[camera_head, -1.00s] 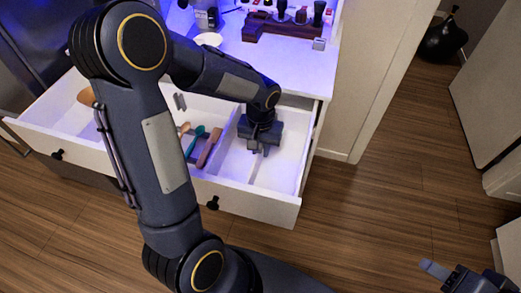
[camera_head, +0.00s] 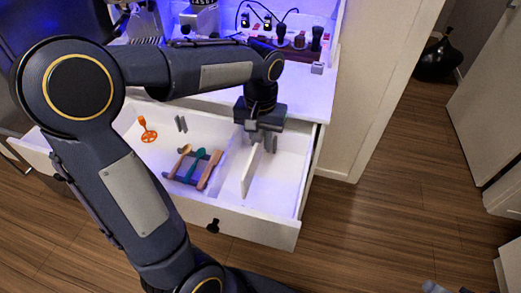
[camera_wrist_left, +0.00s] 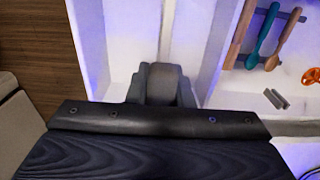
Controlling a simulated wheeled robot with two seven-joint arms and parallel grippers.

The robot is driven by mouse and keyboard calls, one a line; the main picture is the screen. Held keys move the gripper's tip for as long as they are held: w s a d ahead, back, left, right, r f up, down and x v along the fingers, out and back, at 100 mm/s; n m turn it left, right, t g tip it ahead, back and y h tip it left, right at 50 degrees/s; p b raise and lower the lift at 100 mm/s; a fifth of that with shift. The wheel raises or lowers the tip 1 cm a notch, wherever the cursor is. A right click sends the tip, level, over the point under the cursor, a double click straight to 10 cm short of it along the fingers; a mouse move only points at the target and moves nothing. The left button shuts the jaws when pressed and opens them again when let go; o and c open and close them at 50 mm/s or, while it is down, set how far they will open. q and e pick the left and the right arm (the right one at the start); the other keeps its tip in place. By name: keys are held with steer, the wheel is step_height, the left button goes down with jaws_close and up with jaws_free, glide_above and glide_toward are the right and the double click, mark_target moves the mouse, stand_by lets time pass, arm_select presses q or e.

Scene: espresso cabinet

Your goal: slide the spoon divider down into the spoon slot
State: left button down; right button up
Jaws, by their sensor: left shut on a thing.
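My left gripper (camera_head: 262,141) is over the right part of the open drawer, shut on the top of a thin white panel, the spoon divider (camera_head: 250,172). The divider hangs roughly upright below the fingers; I cannot tell whether its lower edge touches the drawer floor. In the left wrist view the gripper (camera_wrist_left: 158,84) hides much of the divider. A pair of small grey upright plates with a narrow gap, seemingly the spoon slot (camera_head: 181,124), stands in the spoon compartment, left of the divider. It also shows in the wrist view (camera_wrist_left: 276,98). Only a tip of my right gripper (camera_head: 433,287) shows.
A wooden spoon (camera_head: 180,160), a teal spoon (camera_head: 196,163) and a brown utensil (camera_head: 209,171) lie across a dark rack in the drawer (camera_head: 245,224). An orange tool (camera_head: 147,131) lies farther left. The white counter (camera_head: 300,94) overhangs behind the gripper.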

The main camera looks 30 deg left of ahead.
arm_select(q)
step_height(320, 180, up, 4)
steer(key=shift+f, duration=0.1)
steer(key=shift+r+p, duration=0.4)
steer(key=shift+r, duration=0.2)
steer(key=shift+r+p, duration=2.7)
steer(key=shift+r, duration=0.15)
steer(key=shift+f, duration=0.1)
